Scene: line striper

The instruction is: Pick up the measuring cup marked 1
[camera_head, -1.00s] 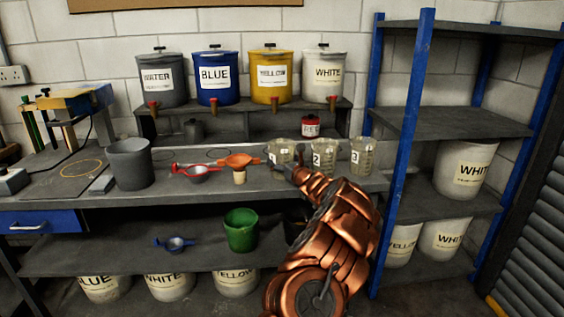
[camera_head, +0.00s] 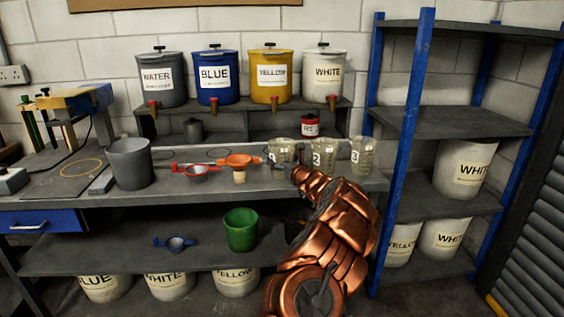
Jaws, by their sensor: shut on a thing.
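The measuring cup marked 1 (camera_head: 281,150) is a clear cup on the bench, the leftmost of three. My gripper (camera_head: 292,168) is shut on it from the front right. My copper-coloured arm hides the lower right part of the cup, and my fingers are small and dark here. I cannot tell whether the cup's base touches the bench. The cups marked 2 (camera_head: 323,153) and 3 (camera_head: 361,155) stand in a row to its right.
An orange strainer (camera_head: 239,160) and a red one (camera_head: 195,172) lie left of the cup. A red tin (camera_head: 310,126) stands behind the cups. The raised shelf (camera_head: 250,104) holds large dispensers. A blue-post rack (camera_head: 406,140) stands close on the right.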

